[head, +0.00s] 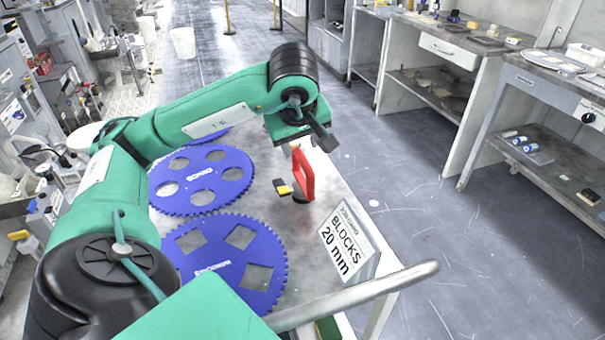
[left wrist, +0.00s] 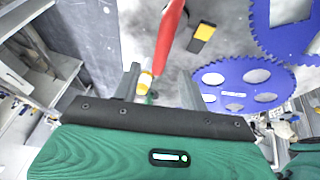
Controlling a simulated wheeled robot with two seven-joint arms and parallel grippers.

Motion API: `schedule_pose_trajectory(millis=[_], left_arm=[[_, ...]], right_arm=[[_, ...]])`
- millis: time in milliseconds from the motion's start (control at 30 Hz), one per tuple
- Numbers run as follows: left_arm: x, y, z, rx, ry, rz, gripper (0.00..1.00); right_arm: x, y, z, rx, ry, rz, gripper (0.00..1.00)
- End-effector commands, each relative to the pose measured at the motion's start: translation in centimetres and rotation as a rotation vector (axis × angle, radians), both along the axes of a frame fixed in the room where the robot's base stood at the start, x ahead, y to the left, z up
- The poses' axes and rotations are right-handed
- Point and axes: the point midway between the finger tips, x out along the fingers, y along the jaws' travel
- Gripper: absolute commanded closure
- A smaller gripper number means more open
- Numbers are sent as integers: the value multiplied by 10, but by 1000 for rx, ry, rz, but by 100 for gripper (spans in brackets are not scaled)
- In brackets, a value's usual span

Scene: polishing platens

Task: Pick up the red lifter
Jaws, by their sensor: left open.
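The red lifter (head: 304,178) stands upright on a dark round foot on the grey worktop, near its right edge. My left gripper (head: 312,140) is open and empty, above and slightly beyond the lifter in the head view, apart from it. In the left wrist view the red lifter (left wrist: 170,42) shows at the top centre, partly cut off by the frame. The open left gripper (left wrist: 160,82) has one finger on each side below it. My right gripper is not in view.
Blue toothed platens (head: 207,205) lie left of the lifter. A yellow-and-black block (head: 283,188) lies close beside it. A small white-and-yellow item (left wrist: 145,82) shows between the fingers. A "BLOCKS 20 mm" sign (head: 345,240) stands at the worktop's right edge.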

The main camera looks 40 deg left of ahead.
Motion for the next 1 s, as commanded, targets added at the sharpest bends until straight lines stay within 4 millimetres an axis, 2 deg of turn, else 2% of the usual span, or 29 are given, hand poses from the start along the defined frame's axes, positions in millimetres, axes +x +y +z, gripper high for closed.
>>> schedule_pose_trajectory(millis=[100,367,700,1000], left_arm=[[6,5,-18,0,2,3,57],[12,8,-33,-1,0,0,57],[24,17,-74,-1,2,1,57],[26,18,-77,-2,-2,0,57]], right_arm=[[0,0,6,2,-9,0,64],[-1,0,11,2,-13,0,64],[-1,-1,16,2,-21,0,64],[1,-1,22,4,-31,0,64]])
